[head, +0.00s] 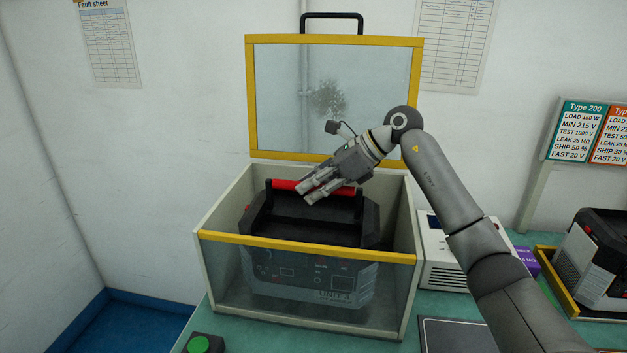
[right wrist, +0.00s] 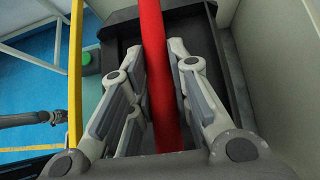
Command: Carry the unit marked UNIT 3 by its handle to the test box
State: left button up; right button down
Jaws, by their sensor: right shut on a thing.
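The dark unit marked UNIT 3 (head: 312,277) is inside the test box, seen through its clear front. Its red handle (head: 284,186) runs across the top and also shows in the right wrist view (right wrist: 153,30). The test box (head: 216,259) has pale walls and a yellow front rim. Its clear, yellow-framed lid (head: 251,100) stands open. My right gripper (head: 316,192) reaches in from above and is shut on the handle, with fingers on both sides in the right wrist view (right wrist: 162,75). I cannot tell whether the unit touches the box floor.
A green button (head: 199,344) sits in front of the box at the left. A white device (head: 442,256) stands close to the right of the box. Another dark unit (head: 593,262) sits in a yellow-edged holder at the far right. A dark flat plate (head: 455,336) lies at the front.

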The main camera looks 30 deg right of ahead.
aim_at(314, 216)
jog(key=shift+f, duration=1.15)
jog(key=c, duration=1.7)
grip_release()
jog(key=shift+s+f, duration=0.1)
jog(key=shift+f, duration=0.4)
jog(key=o, duration=0.3)
jog(key=shift+o, duration=0.3)
jog(key=shift+s+r, duration=0.15)
jog(key=b+v, duration=0.1)
jog(key=v, duration=1.1)
